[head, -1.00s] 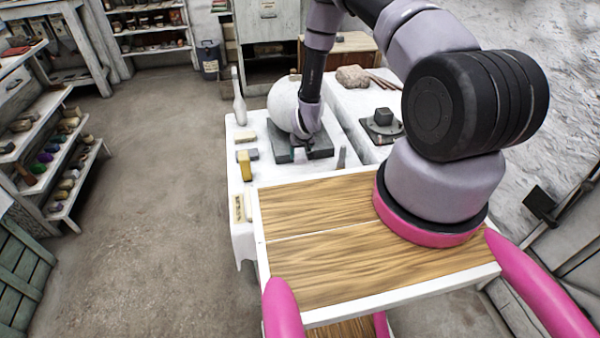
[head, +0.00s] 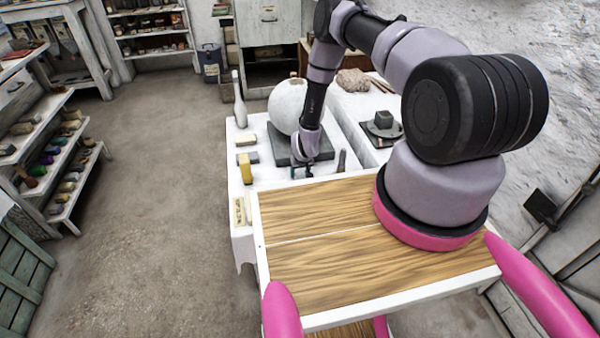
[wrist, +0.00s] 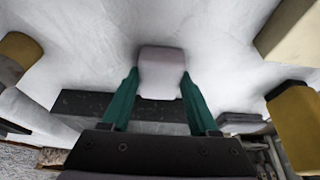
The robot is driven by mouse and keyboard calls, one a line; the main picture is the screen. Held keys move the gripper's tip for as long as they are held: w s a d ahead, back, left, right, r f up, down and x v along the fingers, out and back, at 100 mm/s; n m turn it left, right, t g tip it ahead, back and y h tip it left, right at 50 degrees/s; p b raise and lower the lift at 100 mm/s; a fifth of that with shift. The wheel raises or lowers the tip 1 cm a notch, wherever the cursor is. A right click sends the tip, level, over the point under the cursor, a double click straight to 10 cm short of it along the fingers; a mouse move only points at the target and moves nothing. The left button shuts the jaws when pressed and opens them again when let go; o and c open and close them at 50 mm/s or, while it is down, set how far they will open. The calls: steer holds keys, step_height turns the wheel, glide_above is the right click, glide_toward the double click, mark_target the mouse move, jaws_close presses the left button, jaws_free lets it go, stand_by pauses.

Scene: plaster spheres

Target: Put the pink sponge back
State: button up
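A pale, pinkish block (wrist: 161,64), which looks like the pink sponge, sits between the tips of my gripper (wrist: 160,76) in the wrist view. The green fingers stand apart, one on each side of it, very close to its sides. Whether they press on it I cannot tell. White surface shows around and beyond the block. In the head view, my gripper (head: 302,173) points down low over the white table (head: 270,180), just in front of the dark slab. I cannot make out the sponge in that view.
A white sphere (head: 287,104) rests on the dark slab (head: 283,150) behind my gripper. A dark upright piece (head: 342,161) is close on the right. My wooden deck lies in front.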

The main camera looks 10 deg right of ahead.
steer(key=o, duration=0.4)
